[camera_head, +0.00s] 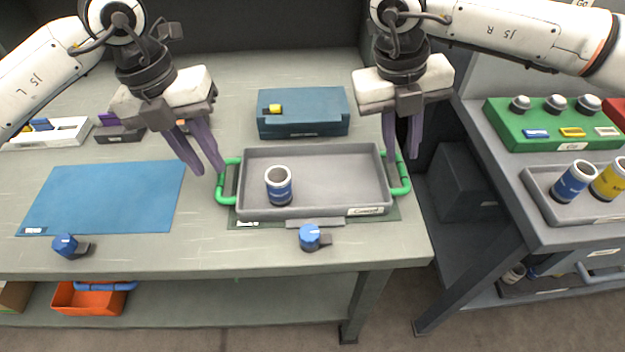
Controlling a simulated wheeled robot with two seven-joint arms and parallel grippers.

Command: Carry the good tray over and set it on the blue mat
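A grey tray (330,178) with a green handle at each end sits on a dark mat on the table, right of centre. A small label on its front rim is too small to read surely. A can (279,185) with a dark blue and white label stands upright inside it. The blue mat (105,197) lies flat and empty to the left. My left gripper (211,172) is open, its fingers pointing down beside the left handle. My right gripper (402,159) is open, its fingertips at the far part of the right handle. I cannot tell whether either touches a handle.
A dark blue box (303,112) with a yellow piece on top stands behind the tray. Blue knobs (310,237) (66,245) sit along the front edge. Small bins stand back left. A side table at right holds another grey tray (543,189) with cans and a green panel (553,136).

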